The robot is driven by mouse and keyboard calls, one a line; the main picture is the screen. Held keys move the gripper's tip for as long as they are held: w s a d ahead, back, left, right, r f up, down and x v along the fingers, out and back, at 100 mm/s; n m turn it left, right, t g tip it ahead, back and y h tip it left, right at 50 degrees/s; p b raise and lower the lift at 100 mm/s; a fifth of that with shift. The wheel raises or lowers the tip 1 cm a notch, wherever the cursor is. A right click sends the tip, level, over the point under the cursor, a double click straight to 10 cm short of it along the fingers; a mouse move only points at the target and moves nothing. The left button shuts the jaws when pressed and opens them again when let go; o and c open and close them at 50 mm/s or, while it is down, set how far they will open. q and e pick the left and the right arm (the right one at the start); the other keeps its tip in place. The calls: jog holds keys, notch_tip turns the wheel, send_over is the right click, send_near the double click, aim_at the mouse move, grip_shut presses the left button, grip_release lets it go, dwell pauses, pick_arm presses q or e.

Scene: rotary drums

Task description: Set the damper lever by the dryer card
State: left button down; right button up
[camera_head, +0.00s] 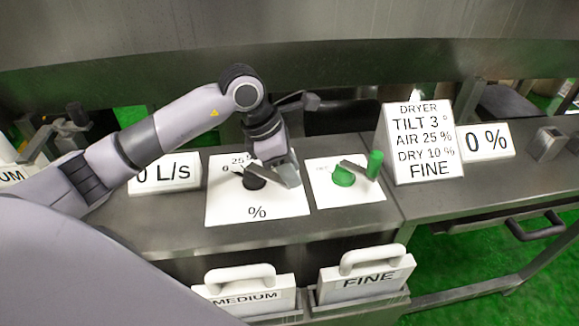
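The dryer card (419,143) stands upright on the bench at the right and reads TILT 3°, AIR 25 %, DRY 10 %, FINE. A white dial plate (230,208) marked % lies on the bench, with part of its scale, 0 and 25, showing at its upper left. On it is a lever with a black hub (254,180); much of it is hidden by my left gripper (287,176). My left gripper points down over the right side of this plate, at or close to the lever. Whether its fingers are apart or touch the lever is unclear. My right gripper is out of view.
A second plate (370,193) carries a green hub and upright green knob (374,164), close right of my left gripper. Signs read 0 L/s (166,174) and 0 % (476,143). Handled blocks MEDIUM (243,303) and FINE (366,282) sit below the front edge.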

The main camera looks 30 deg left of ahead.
pick_arm(q)
jog(key=shift+s+a+f+m+g+b, duration=0.1)
jog(key=shift+s+m+g+b, duration=0.1)
jog(key=shift+s+m+b, duration=0.3)
jog(key=shift+s+a+f+m+g+b, duration=0.1)
jog(key=shift+s+m+g+b, duration=0.15)
jog(key=shift+m+b, duration=0.35)
jog(key=shift+s+m+b, duration=0.4)
jog(key=shift+s+a+m+g+b, duration=0.15)
jog(key=shift+s+m+g+b, duration=0.2)
jog(key=shift+m, duration=0.15)
jog(key=shift+s+a+r+m+h, duration=0.1)
jog(key=shift+s+r+m+h, duration=0.15)
jog(key=shift+s+m, duration=0.2)
jog(key=c, duration=0.9)
grip_release()
jog(key=shift+o, duration=0.2)
